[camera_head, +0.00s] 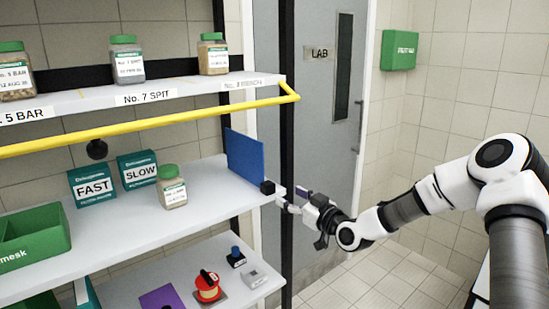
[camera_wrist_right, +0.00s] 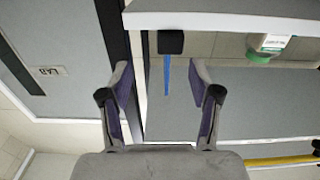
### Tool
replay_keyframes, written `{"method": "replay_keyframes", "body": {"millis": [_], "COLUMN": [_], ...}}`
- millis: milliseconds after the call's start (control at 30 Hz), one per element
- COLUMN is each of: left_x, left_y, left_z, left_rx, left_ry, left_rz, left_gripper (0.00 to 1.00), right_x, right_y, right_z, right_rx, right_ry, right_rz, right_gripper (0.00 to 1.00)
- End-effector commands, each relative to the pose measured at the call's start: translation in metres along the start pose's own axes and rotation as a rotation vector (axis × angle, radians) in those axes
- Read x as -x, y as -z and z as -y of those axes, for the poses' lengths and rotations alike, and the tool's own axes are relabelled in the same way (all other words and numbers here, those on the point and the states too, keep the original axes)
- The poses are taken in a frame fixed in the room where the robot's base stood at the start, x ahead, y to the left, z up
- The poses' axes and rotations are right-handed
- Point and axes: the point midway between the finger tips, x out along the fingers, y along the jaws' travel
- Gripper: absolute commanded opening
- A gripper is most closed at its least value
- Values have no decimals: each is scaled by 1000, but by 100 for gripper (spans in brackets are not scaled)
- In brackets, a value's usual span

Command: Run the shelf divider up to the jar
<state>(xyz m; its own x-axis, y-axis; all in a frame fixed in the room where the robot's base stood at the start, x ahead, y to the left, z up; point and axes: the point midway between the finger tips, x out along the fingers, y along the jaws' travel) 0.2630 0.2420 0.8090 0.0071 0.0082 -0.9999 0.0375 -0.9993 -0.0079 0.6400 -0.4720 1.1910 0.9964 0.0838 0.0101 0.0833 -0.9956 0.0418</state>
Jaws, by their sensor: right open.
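The shelf divider is an upright blue panel (camera_head: 244,158) at the right end of the middle shelf, with a black knob (camera_head: 267,187) at its front edge. The jar (camera_head: 173,186), clear with a green lid and tan contents, stands to its left on the same shelf, with a gap of bare shelf between. My right gripper (camera_head: 291,198) is open and empty, just off the shelf's front right corner, close to the knob. In the right wrist view the knob (camera_wrist_right: 170,42) and thin blue panel (camera_wrist_right: 167,78) show beyond and between the open fingers (camera_wrist_right: 161,72); the jar (camera_wrist_right: 268,45) is at right.
FAST (camera_head: 93,186) and SLOW (camera_head: 138,170) boxes stand behind the jar, and a green bin (camera_head: 35,235) is at left. A yellow bar (camera_head: 150,125) runs along the front below the upper shelf. A black post (camera_head: 287,235) stands beside the gripper.

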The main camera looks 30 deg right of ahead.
Motion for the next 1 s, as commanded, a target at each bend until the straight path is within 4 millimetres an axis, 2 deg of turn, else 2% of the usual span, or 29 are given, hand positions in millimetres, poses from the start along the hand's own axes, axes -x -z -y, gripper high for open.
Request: {"method": "replay_keyframes", "body": {"millis": [67,167,400,500,800,833,900,1000], "left_x": [4,3,14,17,17,17,17,17], "left_y": [0,0,0,0,0,0,0,0], "left_z": [0,0,0,0,0,0,0,0], "left_rx": [1,2,2,2,2,2,2,2], "left_ry": [0,0,0,0,0,0,0,0], "left_rz": [0,0,0,0,0,0,0,0], "left_gripper": [40,40,40,40,40,40,40,40], "right_x": [0,-10,-56,-69,-76,-76,-76,-76], "right_y": [-1,-4,-2,-2,-3,-3,-3,-3], "right_z": [-2,-2,-1,-2,-2,-2,-2,-2], "right_rx": [-58,-58,-53,-54,-57,-57,-57,-57], "right_ry": [-8,-8,-4,-6,-6,-6,-6,-6], "right_rz": [4,6,4,4,2,2,2,2], "right_gripper": [62,62,62,62,62,55,31,0]}}
